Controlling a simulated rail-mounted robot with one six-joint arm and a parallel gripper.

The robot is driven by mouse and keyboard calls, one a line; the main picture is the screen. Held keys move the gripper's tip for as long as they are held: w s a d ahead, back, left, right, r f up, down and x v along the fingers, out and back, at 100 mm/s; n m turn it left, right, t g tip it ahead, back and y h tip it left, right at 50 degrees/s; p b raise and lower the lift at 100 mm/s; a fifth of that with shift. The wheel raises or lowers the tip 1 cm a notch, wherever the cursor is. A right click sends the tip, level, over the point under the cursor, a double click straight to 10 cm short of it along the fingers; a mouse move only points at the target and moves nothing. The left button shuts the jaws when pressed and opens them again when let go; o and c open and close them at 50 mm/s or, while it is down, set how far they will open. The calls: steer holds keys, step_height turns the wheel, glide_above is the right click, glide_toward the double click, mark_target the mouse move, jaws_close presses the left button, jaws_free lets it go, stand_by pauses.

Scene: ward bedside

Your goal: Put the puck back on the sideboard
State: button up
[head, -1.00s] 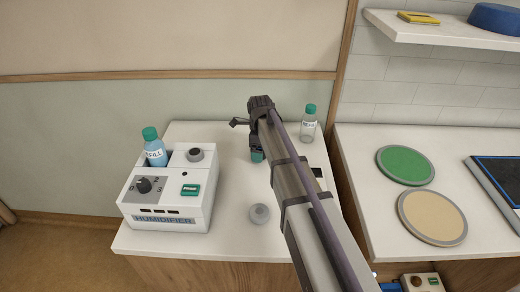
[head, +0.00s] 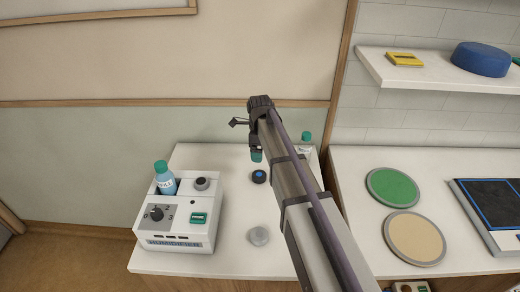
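A small round black disc with a blue centre (head: 259,176), which looks like the puck, lies on the white-topped cabinet (head: 225,160) that carries the humidifier. I cannot tell whether this cabinet or the right-hand counter (head: 455,162) is the sideboard. My gripper (head: 257,152) appears just above the disc in the picture, pointing down, with a gap between them. A teal-green piece shows at its lower end; I cannot tell whether it is a fingertip or something held. The finger opening is too small and dark to read.
The humidifier (head: 175,242) with a refill bottle (head: 165,182) stands left. A grey round knob (head: 259,236) sits in front. A clear bottle (head: 305,146) is partly behind my arm. Green (head: 392,187) and beige (head: 415,238) round pads lie on the counter. A shelf (head: 400,75) holds a blue round block (head: 480,59).

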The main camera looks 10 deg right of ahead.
steer(key=s+f+n+b, duration=0.1)
steer(key=s+n, duration=2.2)
steer(key=s, duration=0.1)
steer(key=shift+s, duration=0.2)
steer(key=shift+f, duration=0.1)
